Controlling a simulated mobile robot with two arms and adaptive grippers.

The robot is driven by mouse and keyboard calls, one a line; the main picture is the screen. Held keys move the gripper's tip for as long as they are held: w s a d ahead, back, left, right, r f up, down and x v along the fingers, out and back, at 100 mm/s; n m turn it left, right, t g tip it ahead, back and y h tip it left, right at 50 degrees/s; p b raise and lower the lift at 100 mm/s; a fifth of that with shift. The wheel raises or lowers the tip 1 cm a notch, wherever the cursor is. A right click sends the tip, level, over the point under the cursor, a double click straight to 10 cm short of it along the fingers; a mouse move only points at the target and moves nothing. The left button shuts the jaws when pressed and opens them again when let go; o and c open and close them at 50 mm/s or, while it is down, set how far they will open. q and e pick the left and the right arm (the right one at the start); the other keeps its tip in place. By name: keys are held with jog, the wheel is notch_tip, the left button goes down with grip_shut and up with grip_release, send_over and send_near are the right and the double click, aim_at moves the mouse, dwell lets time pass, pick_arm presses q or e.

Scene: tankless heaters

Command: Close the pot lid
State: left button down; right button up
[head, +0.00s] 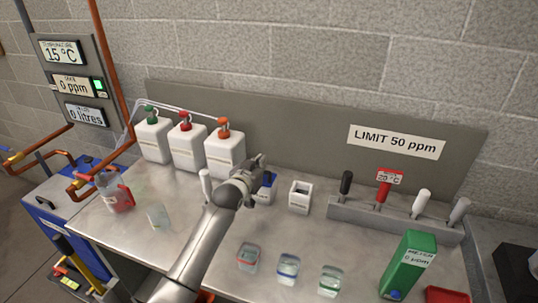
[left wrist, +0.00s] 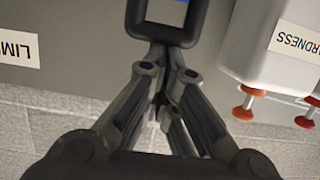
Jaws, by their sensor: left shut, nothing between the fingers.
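A small blue and white pot (head: 267,187) stands on the steel bench, partly hidden behind my left gripper. I cannot make out its lid clearly in the head view. My left gripper (head: 258,163) is shut and empty, just above and beside this pot. In the left wrist view, the shut fingers (left wrist: 162,58) meet at the lower edge of a dark square frame (left wrist: 165,38) with blue inside it. I cannot tell whether they touch it or whether the frame is the lid. My right gripper is not in view.
White bottles with green, red and orange caps (head: 186,146) stand at the back left. A white square pot (head: 300,196) is just right of my gripper. Small glass jars (head: 288,269) and a green carton (head: 409,265) are in front. A grey rack (head: 395,217) stands right.

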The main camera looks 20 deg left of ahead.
pick_arm(q)
jog(key=s+f+t+b, duration=0.1)
jog(key=s+f+b, duration=0.1)
jog(key=f, duration=0.1)
jog(key=s+f+t+b, duration=0.1)
jog(key=b, duration=0.1)
jog(key=shift+f+t, duration=0.2)
jog(key=shift+t, duration=0.1)
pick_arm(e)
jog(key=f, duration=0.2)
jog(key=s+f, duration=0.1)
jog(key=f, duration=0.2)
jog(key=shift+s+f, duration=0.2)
pick_arm(q)
jog(key=shift+w, duration=0.1)
notch_tip(320, 180, up, 10)
